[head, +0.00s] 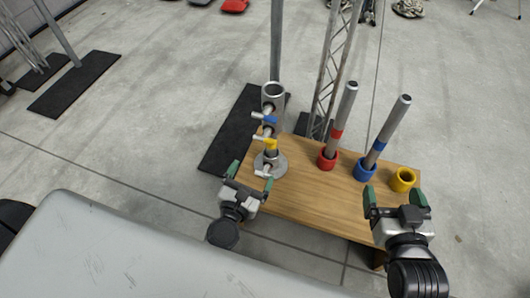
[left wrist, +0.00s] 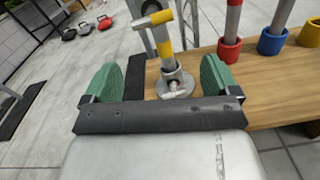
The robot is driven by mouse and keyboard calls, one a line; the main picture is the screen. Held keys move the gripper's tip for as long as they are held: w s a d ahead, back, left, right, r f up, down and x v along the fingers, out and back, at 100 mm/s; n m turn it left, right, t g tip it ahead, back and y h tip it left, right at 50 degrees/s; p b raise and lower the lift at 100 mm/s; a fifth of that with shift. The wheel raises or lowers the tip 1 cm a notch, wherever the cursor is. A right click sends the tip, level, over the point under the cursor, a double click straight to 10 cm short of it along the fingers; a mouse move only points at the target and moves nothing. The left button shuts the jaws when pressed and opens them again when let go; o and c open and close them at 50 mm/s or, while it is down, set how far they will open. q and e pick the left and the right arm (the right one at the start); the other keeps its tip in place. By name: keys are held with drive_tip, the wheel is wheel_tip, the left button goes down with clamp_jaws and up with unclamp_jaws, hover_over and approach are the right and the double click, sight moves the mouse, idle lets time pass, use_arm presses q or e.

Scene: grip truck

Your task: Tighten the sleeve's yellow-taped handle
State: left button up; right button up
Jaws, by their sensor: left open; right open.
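The sleeve (head: 273,94) is a grey upright tube on a round flange at the left end of the wooden table. Its yellow-taped handle (head: 267,141) sticks out to the left at mid-height, below a blue-taped handle (head: 264,118). In the left wrist view the yellow-taped handle (left wrist: 155,20) is above and beyond the fingers, partly cut off by the top edge. My left gripper (head: 250,177) is open and empty, in front of and below the handle, apart from it. My right gripper (head: 395,198) is open and empty at the table's front right.
The wooden table (head: 300,195) bears a red cup (head: 328,163) and a blue cup (head: 362,174), each with a taped grey pole leaning in it. An empty yellow cup (head: 403,180) stands at the right. A lattice truss (head: 334,60) rises behind. The table's front middle is clear.

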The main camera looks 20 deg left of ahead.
sight(264, 138)
use_arm(q)
drive_tip(key=w, duration=0.3)
drive_tip(key=w+r+n, duration=0.1)
drive_tip(key=w, duration=0.2)
drive_tip(key=w+n+p, duration=0.1)
drive_tip(key=w, duration=0.2)
drive_tip(key=shift+w+r+t, duration=0.25)
drive_tip(key=shift+w+t, duration=0.05)
drive_tip(key=shift+w, duration=0.05)
drive_tip(key=shift+w+f, duration=0.1)
drive_tip(key=shift+w, duration=0.55)
use_arm(e)
drive_tip(key=shift+s+d+f+g+h, duration=0.2)
drive_tip(key=shift+s+d+f+g, duration=0.15)
drive_tip(key=shift+s+g, duration=0.3)
drive_tip(key=shift+s+d+f+g+h, duration=0.2)
drive_tip(key=shift+s+d+f+g, duration=0.1)
drive_tip(key=shift+s+g, duration=0.35)
use_arm(q)
drive_tip(key=c, duration=0.9)
use_arm(e)
drive_tip(key=shift+a, duration=0.1)
